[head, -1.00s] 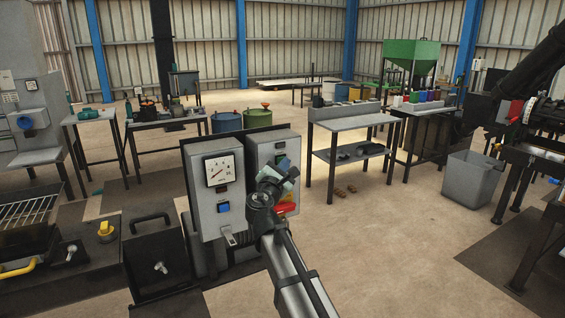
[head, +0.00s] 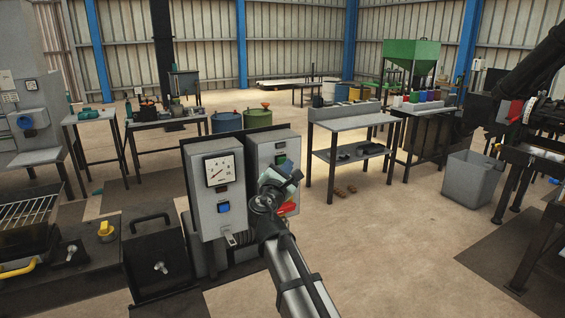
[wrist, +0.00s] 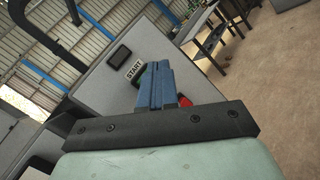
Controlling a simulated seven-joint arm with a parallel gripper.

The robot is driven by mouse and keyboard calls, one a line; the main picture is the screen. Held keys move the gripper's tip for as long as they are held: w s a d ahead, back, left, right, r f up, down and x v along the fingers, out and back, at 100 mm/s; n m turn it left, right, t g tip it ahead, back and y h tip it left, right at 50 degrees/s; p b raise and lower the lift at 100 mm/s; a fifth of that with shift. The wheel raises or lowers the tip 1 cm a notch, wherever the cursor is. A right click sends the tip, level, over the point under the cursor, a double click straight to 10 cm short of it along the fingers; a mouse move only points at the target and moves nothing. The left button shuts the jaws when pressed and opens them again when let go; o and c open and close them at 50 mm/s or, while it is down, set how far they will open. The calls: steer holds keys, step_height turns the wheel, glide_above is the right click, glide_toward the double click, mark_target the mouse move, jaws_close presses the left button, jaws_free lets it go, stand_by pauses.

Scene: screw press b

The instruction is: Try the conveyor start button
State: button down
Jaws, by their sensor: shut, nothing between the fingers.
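The conveyor start button is on the right-hand grey control box (head: 262,152). In the wrist view a white START label (wrist: 135,70) is on the panel, and a dark green edge of the button shows beside my fingers. In the head view a small green patch, likely the button (head: 281,159), shows just above my gripper (head: 286,167). My gripper's blue fingers (wrist: 157,85) are shut and empty, pointing at the panel and covering most of the button. I cannot tell whether they touch it.
A black square (wrist: 119,55) sits above the label. A red part (wrist: 185,101) lies close right of my fingers; it also shows below my gripper in the head view (head: 286,208). A gauge box (head: 218,175) with a blue button stands left. Open floor lies right.

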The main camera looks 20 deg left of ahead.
steer(key=s+d, duration=0.3)
steer(key=shift+s+d, duration=0.25)
stand_by(3.0)
